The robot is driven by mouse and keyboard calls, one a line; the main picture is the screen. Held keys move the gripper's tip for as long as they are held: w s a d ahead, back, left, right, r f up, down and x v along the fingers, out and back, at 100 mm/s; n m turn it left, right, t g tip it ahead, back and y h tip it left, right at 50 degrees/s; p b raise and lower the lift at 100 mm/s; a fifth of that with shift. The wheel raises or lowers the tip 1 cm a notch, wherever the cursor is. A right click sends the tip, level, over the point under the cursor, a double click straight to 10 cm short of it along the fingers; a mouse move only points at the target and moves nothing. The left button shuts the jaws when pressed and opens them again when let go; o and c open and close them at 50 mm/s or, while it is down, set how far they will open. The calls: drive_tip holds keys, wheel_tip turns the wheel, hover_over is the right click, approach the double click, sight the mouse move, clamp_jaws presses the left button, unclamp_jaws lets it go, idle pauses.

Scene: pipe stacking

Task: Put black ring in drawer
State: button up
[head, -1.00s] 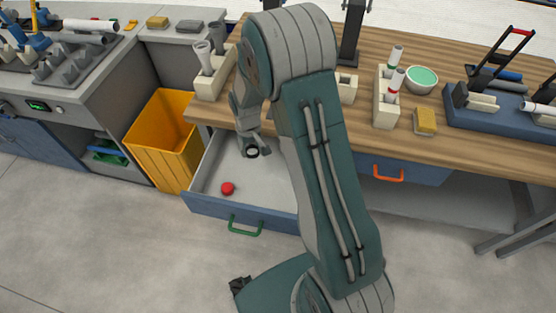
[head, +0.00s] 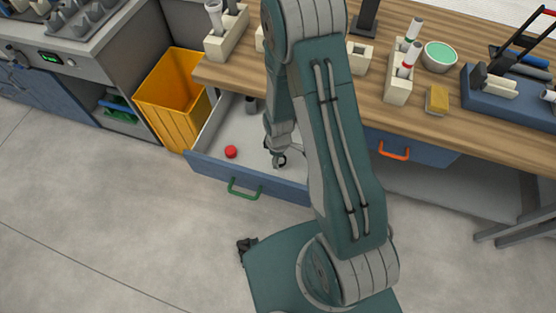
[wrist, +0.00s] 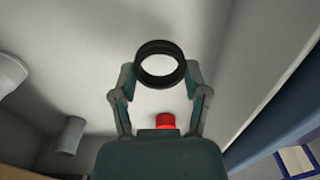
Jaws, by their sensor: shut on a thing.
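The black ring (wrist: 160,64) is held between the fingertips of my gripper (wrist: 160,82) in the wrist view. My gripper is shut on it. In the head view my gripper (head: 278,160) is small and points down inside the open drawer (head: 247,179), near its front wall. The ring is hard to make out there, and I cannot tell whether it touches the drawer floor. A red object (head: 231,152) lies on the drawer floor to the left of my gripper. It also shows in the wrist view (wrist: 165,121), partly hidden by my gripper's body.
A yellow bin (head: 173,100) is left of the drawer. The wooden table (head: 340,95) edge is above the drawer. A closed drawer with an orange handle (head: 394,151) is to the right. My arm hides the drawer's right part.

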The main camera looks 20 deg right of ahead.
drive_tip(key=shift+a+f, duration=0.2)
drive_tip(key=shift+f, duration=1.8)
drive_tip(key=shift+f, duration=0.1)
drive_tip(key=o, duration=0.8)
drive_tip(key=shift+d, duration=0.1)
wheel_tip(320, 180, up, 23)
drive_tip(key=m+t, duration=0.2)
drive_tip(key=m, duration=0.1)
drive_tip(key=s+r+m+t, duration=0.1)
drive_tip(key=s+r+m, duration=0.1)
drive_tip(key=s+r, duration=0.2)
drive_tip(key=s+r+m+t, duration=0.1)
drive_tip(key=s+r+m, duration=0.2)
drive_tip(key=r, duration=0.7)
drive_tip(key=s+r+m+t, duration=0.1)
drive_tip(key=s+r+m, duration=0.1)
drive_tip(key=s+r, duration=0.5)
drive_tip(key=shift+d+m+t, duration=0.35)
drive_tip(key=shift+m+t, duration=0.05)
